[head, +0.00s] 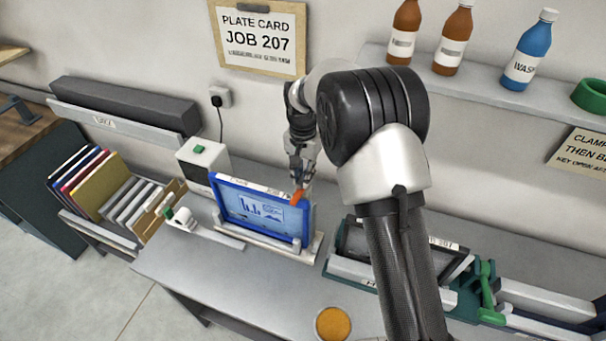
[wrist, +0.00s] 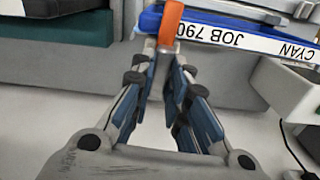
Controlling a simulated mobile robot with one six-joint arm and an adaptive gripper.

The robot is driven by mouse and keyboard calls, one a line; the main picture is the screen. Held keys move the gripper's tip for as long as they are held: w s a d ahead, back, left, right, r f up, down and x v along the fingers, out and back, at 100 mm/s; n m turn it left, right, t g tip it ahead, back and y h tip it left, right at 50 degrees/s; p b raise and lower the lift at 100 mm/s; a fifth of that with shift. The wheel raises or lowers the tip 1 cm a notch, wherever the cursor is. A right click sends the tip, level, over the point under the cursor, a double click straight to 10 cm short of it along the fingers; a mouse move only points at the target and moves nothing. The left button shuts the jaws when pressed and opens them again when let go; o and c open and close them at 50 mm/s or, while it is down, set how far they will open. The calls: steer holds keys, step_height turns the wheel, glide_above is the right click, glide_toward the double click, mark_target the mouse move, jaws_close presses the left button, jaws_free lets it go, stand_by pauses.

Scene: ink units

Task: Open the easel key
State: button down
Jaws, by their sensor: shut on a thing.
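The easel key (head: 298,197) is an orange lever at the upper right of the easel. In the wrist view the orange key (wrist: 171,27) stands at my fingertips, in front of a blue-framed plate (wrist: 150,20). My gripper (wrist: 167,55) is shut on the key, its fingers converging on the lower end. In the head view my gripper (head: 301,172) reaches down behind the plate's top right corner. The blue-framed plate (head: 240,208) stands tilted on the pale easel (head: 268,243). Its top label reads CYAN JOB 790 upside down in the wrist view. The key's pivot is hidden.
A green frame (head: 345,270) with a dark plate stands right, partly behind my arm. A white box with a green button (head: 200,157) stands behind left. A rack of plates (head: 125,195), an amber-topped pot (head: 332,324) and shelf bottles (head: 528,50) surround.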

steer(key=m+b, duration=0.1)
steer(key=m, duration=0.7)
steer(key=shift+m, duration=0.4)
steer(key=m, duration=0.4)
steer(key=shift+b, duration=0.4)
steer(key=shift+m, duration=2.1)
steer(key=shift+r, duration=0.1)
steer(key=c, duration=1.6)
jaws_free()
steer(key=shift+o, duration=0.2)
